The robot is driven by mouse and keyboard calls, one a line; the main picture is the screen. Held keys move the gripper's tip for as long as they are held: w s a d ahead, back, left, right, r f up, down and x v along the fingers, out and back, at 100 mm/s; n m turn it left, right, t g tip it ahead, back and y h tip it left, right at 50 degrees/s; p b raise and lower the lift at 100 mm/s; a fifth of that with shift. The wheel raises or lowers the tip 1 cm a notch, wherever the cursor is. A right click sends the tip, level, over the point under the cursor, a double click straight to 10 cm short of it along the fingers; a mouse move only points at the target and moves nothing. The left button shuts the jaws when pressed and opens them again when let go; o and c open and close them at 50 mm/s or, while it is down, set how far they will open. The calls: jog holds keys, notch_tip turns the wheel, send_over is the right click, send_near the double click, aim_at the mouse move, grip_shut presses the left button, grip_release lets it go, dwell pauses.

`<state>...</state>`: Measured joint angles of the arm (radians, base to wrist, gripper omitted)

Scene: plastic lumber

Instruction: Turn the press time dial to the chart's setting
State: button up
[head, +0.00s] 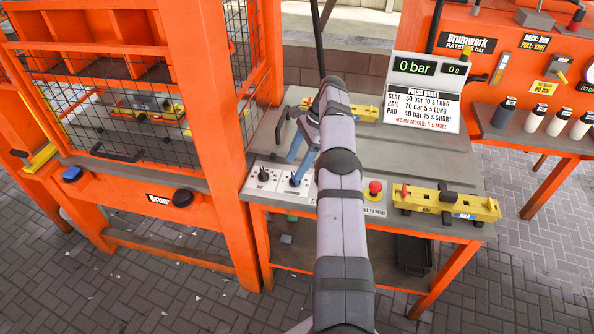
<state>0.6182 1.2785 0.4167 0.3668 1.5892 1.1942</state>
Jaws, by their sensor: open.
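Two dials sit on white plates at the bench's front left: a dark-knobbed dial (263,175) and, to its right, a blue-knobbed dial (294,181). Their scale marks and small labels are too fine to read surely. My gripper (294,166) is open, its blue fingers pointing down just above the right dial; I cannot tell whether they touch it. The press chart (421,108) stands at the back right: SLAT 50 bar 10 s LONG, RAIL 70 bar 5 s LONG, PAD 40 bar 15 s SHORT, warm mould 5 s more. The display (428,68) above reads 0 bar, 0 s.
A red button (375,188) and a yellow mould (445,204) lie right of my arm. Another yellow block (366,113) is behind it. The orange press frame with mesh (207,120) stands close on the left. The grey bench top (420,155) is clear in the middle right.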

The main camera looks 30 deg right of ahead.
jog(key=shift+r+p, duration=1.5)
jog(key=shift+r, duration=1.25)
jog(key=shift+c, duration=0.3)
